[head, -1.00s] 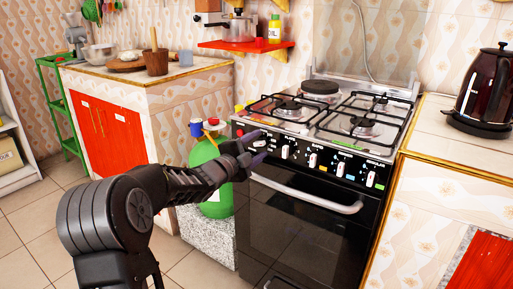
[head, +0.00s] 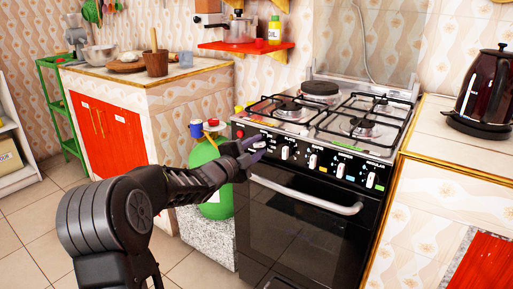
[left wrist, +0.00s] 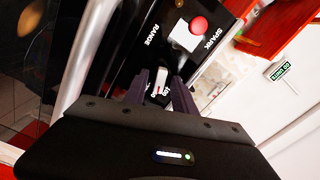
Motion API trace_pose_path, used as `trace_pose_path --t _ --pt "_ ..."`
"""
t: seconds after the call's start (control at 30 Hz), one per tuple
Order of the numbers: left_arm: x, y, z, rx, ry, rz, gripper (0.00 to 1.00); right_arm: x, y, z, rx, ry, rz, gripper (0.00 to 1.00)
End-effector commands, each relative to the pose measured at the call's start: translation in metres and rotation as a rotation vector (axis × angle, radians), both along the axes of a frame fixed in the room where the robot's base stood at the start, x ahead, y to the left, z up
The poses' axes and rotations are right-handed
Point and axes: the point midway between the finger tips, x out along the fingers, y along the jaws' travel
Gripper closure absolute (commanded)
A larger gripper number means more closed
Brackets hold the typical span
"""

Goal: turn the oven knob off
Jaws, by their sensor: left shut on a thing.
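The black oven (head: 305,215) stands in the middle of the head view, with a row of white knobs along its front panel. My left gripper (head: 257,147) is at the left end of this panel. In the left wrist view, its two dark fingers (left wrist: 161,92) are shut on a white oven knob (left wrist: 161,80), one finger on each side. The gripper body hides part of the knob and panel in that view. In the head view, the gripped knob is mostly hidden by the fingers. My right gripper is not in view.
An oven door handle (head: 310,198) runs just below the knobs. A green gas bottle (head: 213,195) stands left of the oven, behind my left arm. A dark kettle (head: 484,95) sits on the right counter. The floor in front of the left cabinet is clear.

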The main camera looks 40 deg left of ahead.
Motion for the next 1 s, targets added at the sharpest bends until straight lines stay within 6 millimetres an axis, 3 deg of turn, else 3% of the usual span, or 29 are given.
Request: trace_pose_path --t 0.47,1.0 --pt "0.000 0.000 0.001 -0.098 0.000 0.000 1.00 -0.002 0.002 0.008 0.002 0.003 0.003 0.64" --pt "0.000 0.000 0.002 -0.538 -0.008 0.001 1.00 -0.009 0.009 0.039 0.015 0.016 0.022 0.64"
